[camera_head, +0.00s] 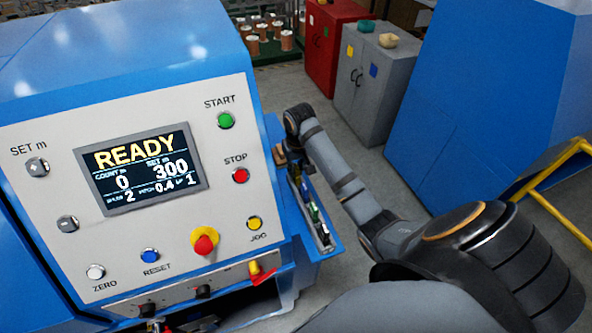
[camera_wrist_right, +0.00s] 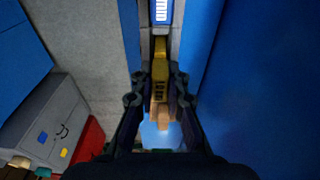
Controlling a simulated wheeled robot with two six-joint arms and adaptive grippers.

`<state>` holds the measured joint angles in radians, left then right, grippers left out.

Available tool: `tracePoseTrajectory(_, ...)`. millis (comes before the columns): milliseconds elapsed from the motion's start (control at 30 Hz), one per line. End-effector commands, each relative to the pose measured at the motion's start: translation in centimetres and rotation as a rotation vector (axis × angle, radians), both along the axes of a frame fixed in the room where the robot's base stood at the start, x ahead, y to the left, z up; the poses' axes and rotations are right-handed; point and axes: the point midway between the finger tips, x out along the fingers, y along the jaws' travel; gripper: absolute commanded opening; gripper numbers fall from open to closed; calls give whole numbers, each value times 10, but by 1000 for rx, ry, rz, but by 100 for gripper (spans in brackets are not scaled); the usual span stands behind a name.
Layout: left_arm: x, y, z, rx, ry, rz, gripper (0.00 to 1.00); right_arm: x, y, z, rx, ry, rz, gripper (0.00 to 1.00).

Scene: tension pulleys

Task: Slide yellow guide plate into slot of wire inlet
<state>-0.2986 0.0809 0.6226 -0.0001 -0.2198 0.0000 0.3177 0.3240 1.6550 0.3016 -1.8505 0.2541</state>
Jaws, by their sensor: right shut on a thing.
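The yellow guide plate (camera_wrist_right: 160,68) shows in the right wrist view, upright in the picture between my fingers. My right gripper (camera_wrist_right: 160,82) is shut on it. Above the plate, its end is close to a narrow grey channel (camera_wrist_right: 175,42) with a dark gap, which may be the wire inlet; I cannot tell whether the plate is in the slot. In the head view my right gripper (camera_head: 281,154) is at the right side of the blue machine, small and partly hidden, and the plate cannot be made out there. My left gripper is not in view.
The blue machine's control panel (camera_head: 150,185) fills the left, its screen reading READY. A narrow side shelf (camera_head: 326,243) holds small parts below my right gripper. A red cabinet (camera_head: 330,45), a grey cabinet (camera_head: 382,75) and a large blue housing (camera_head: 480,110) stand beyond open floor.

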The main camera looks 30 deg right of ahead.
Motion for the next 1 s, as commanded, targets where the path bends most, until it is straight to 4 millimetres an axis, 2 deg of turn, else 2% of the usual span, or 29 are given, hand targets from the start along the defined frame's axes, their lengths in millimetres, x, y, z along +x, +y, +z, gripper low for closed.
tracePoseTrajectory(1000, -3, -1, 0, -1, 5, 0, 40, 0, 0, 29, 0, 0, 0, 0)
